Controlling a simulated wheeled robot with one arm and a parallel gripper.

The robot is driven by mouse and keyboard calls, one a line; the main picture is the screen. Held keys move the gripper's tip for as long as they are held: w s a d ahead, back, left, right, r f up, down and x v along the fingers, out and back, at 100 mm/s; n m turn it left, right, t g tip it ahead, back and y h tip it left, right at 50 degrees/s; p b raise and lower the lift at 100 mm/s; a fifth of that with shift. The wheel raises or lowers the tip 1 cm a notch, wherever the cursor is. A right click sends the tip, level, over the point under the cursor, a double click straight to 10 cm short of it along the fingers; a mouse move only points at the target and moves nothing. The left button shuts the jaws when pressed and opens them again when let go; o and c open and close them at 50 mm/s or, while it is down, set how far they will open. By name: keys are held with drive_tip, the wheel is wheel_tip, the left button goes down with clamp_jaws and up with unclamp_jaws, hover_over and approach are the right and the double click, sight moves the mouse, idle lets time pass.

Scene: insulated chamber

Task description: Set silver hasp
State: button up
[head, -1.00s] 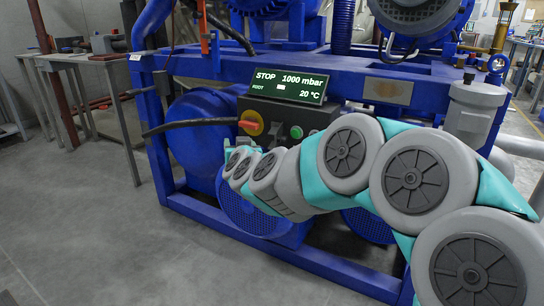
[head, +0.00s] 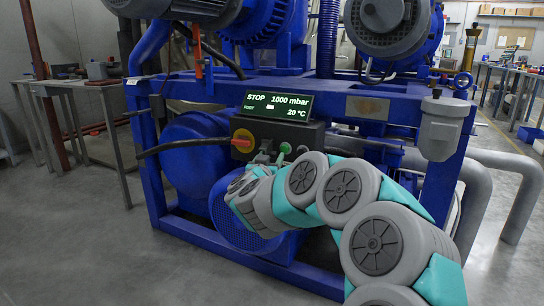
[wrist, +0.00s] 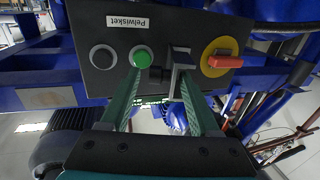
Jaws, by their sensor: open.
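The silver hasp (wrist: 181,60) is a small metal bracket on the dark control box, between the green button (wrist: 142,58) and the red handle on a yellow disc (wrist: 222,61). My gripper (wrist: 160,78) is open and empty, with its teal fingers pointing at the box. The right fingertip overlaps the lower part of the hasp in the wrist view; I cannot tell whether they touch. The left fingertip is just below the green button. In the head view my gripper (head: 262,160) is in front of the box, just right of the red and yellow switch (head: 243,142).
The control box (head: 312,137) sits on a blue pump frame (head: 380,88) under a lit display (head: 277,105) reading STOP, 1000 mbar. A black button (wrist: 102,57) is beside the green one. A black cable (head: 185,146) runs left. Floor (head: 90,240) is clear at left.

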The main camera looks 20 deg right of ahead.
drive_tip(key=shift+x, duration=1.2)
drive_tip(key=shift+c, duration=0.3)
drive_tip(key=c, duration=0.9)
clamp_jaws()
drive_tip(key=shift+d, duration=0.15)
